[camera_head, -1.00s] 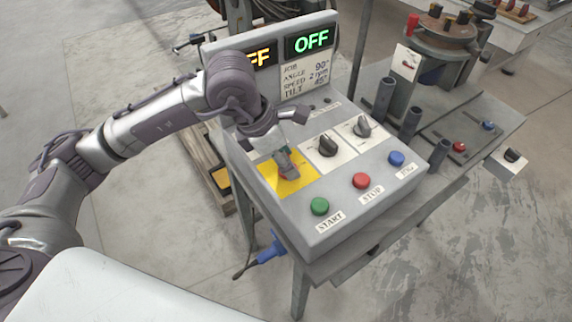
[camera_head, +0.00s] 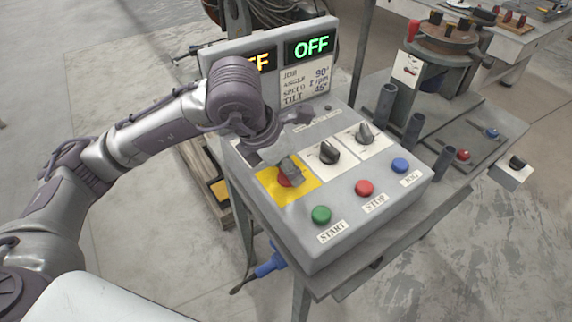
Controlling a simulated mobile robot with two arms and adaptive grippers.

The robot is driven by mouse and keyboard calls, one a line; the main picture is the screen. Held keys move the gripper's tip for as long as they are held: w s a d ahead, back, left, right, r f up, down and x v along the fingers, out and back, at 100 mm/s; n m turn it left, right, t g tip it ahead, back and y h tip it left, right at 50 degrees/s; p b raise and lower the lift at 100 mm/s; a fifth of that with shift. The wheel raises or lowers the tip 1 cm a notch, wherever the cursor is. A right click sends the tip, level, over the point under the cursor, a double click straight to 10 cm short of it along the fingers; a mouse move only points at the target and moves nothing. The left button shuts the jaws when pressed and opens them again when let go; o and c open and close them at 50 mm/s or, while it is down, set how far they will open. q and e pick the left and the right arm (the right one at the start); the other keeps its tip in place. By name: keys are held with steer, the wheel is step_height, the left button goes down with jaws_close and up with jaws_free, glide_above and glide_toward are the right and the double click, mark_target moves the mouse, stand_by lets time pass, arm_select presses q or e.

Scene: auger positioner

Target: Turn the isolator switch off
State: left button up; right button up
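The isolator switch (camera_head: 284,182) is a red knob on a yellow square plate (camera_head: 303,193) at the left of the grey sloped control panel. My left arm reaches over the panel from the left, and its gripper (camera_head: 291,170) is down at the switch. A grey finger part covers much of the red knob. The arm and wrist hide the far side, so I cannot tell whether the fingers are closed on the knob or only beside it. My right gripper is out of view.
Two black rotary knobs (camera_head: 329,153) (camera_head: 365,134) sit right of the switch. Green START (camera_head: 321,215), red STOP (camera_head: 364,187) and blue (camera_head: 400,165) buttons line the front. A green display (camera_head: 311,44) reads OFF; an orange one (camera_head: 260,60) is partly covered, showing "FF".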

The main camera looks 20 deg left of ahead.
arm_select(q)
steer(key=o, duration=1.2)
steer(key=shift+c, duration=0.2)
steer(key=v, duration=1.2)
steer(key=shift+a, duration=0.1)
